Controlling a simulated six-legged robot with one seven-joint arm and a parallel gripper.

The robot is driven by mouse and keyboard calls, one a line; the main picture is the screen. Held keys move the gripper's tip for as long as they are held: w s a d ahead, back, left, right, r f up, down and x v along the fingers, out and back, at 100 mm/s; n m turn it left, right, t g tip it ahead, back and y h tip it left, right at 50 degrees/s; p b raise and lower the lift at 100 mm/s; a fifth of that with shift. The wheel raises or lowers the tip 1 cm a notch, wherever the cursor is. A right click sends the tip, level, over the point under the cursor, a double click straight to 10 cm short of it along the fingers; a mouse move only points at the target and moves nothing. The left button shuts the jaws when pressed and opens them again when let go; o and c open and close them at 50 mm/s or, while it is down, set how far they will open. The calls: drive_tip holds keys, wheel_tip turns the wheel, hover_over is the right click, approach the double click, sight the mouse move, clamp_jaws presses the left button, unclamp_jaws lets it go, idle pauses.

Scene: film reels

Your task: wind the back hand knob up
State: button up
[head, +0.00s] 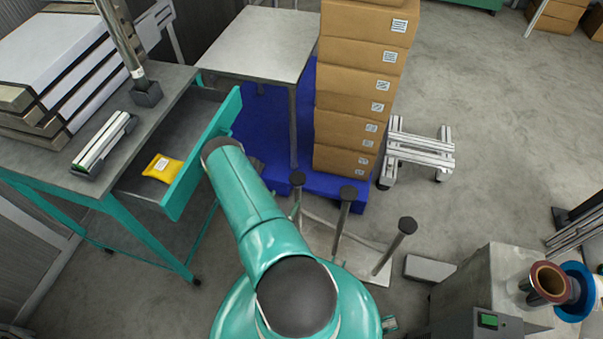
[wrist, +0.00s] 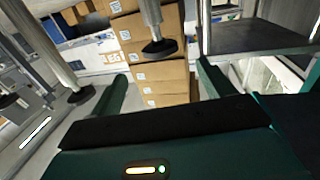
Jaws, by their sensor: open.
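Three metal posts with round black knobs stand right of my arm in the head view: the farthest back (head: 298,178), a middle one (head: 348,193) and a front one (head: 407,225). In the wrist view, one black knob (wrist: 160,47) on a post shows between my two dark green fingers, toward the top. Two more black knobs (wrist: 82,95) (wrist: 8,100) lie to its left. Which of these is the back one I cannot tell there. My gripper (wrist: 160,88) is open and empty, its fingers well apart. In the head view its fingers are not visible.
A tall stack of cardboard boxes (head: 358,90) stands on a blue pallet (head: 270,135) behind the posts. A bench (head: 160,88) with an open teal drawer (head: 205,150) is left. A machine with a blue reel (head: 580,290) is front right.

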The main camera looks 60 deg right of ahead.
sight(298, 172)
drive_tip(key=d, duration=1.3)
drive_tip(key=shift+s, duration=0.25)
drive_tip(key=c, duration=1)
drive_tip(key=shift+w+f+n+t+y, duration=0.1)
drive_tip(key=shift+n+t+y, duration=0.1)
drive_tip(key=shift+n+t, duration=0.75)
drive_tip(key=shift+w+r+n+t+y, duration=0.15)
drive_tip(key=shift+n+t, duration=0.45)
drive_tip(key=shift+t, duration=0.8)
drive_tip(key=shift+w+f+n+t+y, duration=0.15)
drive_tip(key=shift+n+t+y, duration=0.1)
drive_tip(key=shift+n+t, duration=0.7)
drive_tip(key=shift+s, duration=0.1)
drive_tip(key=o, duration=1)
drive_tip(key=shift+a, duration=0.15)
drive_tip(key=v, duration=1.3)
drive_tip(key=shift+s+a, duration=0.25)
drive_tip(key=shift+s, duration=0.05)
drive_tip(key=shift+w+d, duration=0.1)
